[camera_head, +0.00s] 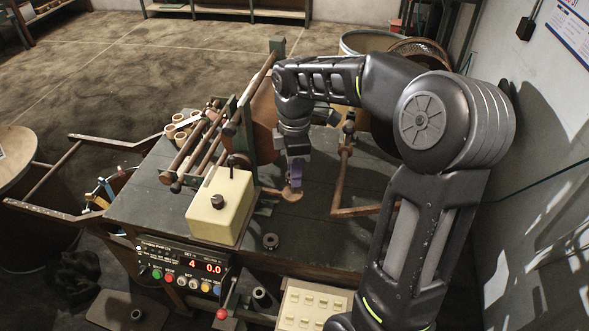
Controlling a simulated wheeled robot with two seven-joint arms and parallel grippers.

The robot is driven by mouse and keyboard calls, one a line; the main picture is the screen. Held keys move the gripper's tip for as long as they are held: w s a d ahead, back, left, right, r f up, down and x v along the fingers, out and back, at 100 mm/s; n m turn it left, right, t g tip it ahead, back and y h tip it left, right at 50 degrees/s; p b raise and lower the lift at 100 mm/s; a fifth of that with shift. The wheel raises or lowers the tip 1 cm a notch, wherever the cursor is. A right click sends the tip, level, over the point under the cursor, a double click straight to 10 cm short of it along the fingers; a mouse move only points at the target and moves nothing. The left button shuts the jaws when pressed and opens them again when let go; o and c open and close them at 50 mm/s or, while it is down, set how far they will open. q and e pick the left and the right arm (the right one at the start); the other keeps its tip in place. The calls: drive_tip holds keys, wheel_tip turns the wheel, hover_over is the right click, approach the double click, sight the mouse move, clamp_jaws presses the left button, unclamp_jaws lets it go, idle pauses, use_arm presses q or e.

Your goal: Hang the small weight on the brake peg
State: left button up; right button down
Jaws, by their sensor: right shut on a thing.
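My right gripper (295,178) reaches down from the arm on the right, to the right of the cream box. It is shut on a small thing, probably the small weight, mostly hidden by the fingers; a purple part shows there. A flat brown disc (291,195) is right below the fingertips; I cannot tell whether it is part of the held thing. The brake peg cannot be made out clearly. A dark round piece (270,241) lies apart on the bench front. My left gripper is not in view.
The cream box (219,207) with black knobs stands on the dark bench (325,243). Rollers and a large brown disc (264,120) rise behind it. A brown bent bar (345,180) is to the right. A control panel (185,268) is at the front edge.

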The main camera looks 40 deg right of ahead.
drive_tip(key=c, duration=1)
unclamp_jaws()
drive_tip(key=shift+c, duration=0.2)
wheel_tip(320, 180, up, 8)
drive_tip(key=b, duration=0.1)
drive_tip(key=shift+f, duration=0.15)
